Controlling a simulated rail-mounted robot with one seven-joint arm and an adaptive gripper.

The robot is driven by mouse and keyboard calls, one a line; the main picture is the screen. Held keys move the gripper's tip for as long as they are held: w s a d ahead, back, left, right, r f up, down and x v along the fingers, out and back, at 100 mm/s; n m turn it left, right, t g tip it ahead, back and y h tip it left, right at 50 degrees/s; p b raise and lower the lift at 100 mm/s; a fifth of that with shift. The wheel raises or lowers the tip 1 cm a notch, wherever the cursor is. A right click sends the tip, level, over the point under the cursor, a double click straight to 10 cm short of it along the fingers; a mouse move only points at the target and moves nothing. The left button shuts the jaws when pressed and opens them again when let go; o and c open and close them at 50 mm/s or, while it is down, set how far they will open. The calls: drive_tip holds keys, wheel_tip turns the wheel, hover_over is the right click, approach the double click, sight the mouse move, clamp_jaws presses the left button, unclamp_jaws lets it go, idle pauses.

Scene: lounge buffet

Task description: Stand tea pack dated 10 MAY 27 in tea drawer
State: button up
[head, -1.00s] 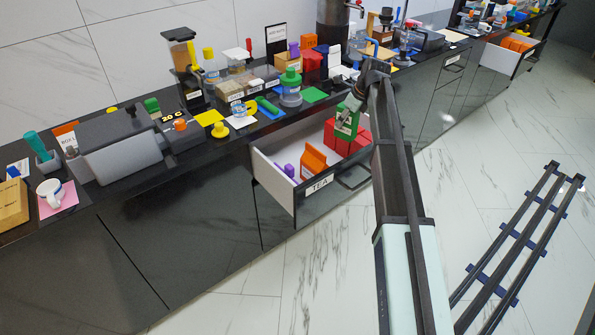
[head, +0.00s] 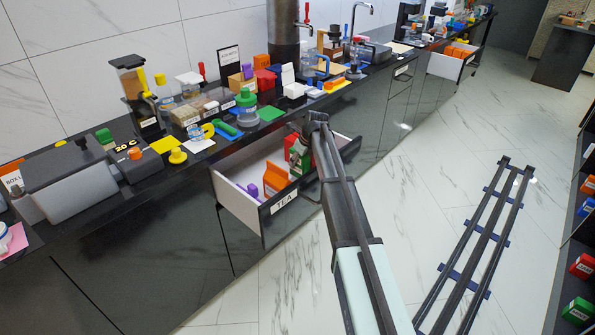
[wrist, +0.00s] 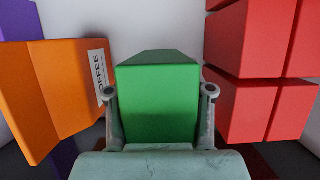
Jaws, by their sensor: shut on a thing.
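The green tea pack (wrist: 158,98) is between the two fingers of my gripper (wrist: 159,95) in the wrist view, and the gripper is shut on it. In the head view the pack (head: 295,158) is partly hidden by my arm. It is inside the open drawer labelled TEA (head: 240,208). I cannot tell whether its base touches the drawer floor. Its date is not readable. An orange pack labelled COFFEE (wrist: 62,92) stands to its left and stacked red packs (wrist: 262,65) to its right, both apart from it.
Purple items (head: 252,190) lie at the drawer's left end near the orange pack (head: 274,178). The black counter (head: 190,160) behind is crowded with jars, boxes and coloured mats. A strip of drawer floor between orange and red packs holds the green pack.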

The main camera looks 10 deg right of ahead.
sight(298, 170)
drive_tip(key=shift+f, duration=2.7)
drive_tip(key=o, duration=1.3)
drive_tip(key=shift+c, duration=0.2)
drive_tip(key=v, duration=1.2)
